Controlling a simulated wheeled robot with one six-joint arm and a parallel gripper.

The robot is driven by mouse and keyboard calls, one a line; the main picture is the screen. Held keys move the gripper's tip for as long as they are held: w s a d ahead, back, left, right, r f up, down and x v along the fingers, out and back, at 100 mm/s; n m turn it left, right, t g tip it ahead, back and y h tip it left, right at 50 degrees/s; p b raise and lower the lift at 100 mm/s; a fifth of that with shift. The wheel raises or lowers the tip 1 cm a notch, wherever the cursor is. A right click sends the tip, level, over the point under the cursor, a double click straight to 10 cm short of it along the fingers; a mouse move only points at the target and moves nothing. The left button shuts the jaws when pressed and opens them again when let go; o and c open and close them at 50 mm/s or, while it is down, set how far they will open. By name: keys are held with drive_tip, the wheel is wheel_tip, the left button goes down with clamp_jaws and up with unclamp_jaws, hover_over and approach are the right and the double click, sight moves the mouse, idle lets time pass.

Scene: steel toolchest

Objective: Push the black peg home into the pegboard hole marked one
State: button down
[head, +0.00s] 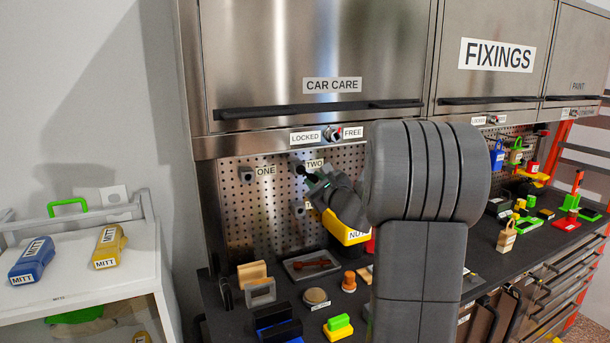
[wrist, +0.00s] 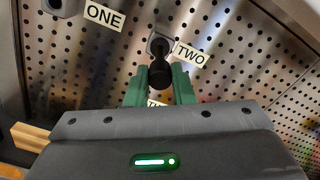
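The black peg (wrist: 160,72) sits between the green fingers of my gripper (wrist: 161,84) in the wrist view, with a finger against each side of its round end. Its far end points at the grey socket by the TWO label (wrist: 158,42); I cannot tell whether it is inside that socket. The grey socket marked ONE (wrist: 60,6) is at the upper left, partly cut off. In the head view the ONE socket (head: 246,174) is left of my gripper (head: 316,181), and the TWO socket (head: 295,162) is just beyond the fingers. My arm hides part of the board.
The perforated steel pegboard (head: 232,215) stands behind the bench. The bench holds a tray (head: 312,264), a wooden block (head: 252,274) and other small things. The steel cabinet (head: 320,50) overhangs above.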

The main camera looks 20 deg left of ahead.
drive_tip(key=shift+s+d+b, duration=0.4)
drive_tip(key=shift+s+d, duration=0.05)
drive_tip(key=shift+d, duration=0.1)
idle(0.6)
drive_tip(key=shift+b+v, duration=0.6)
drive_tip(key=shift+v, duration=1.2)
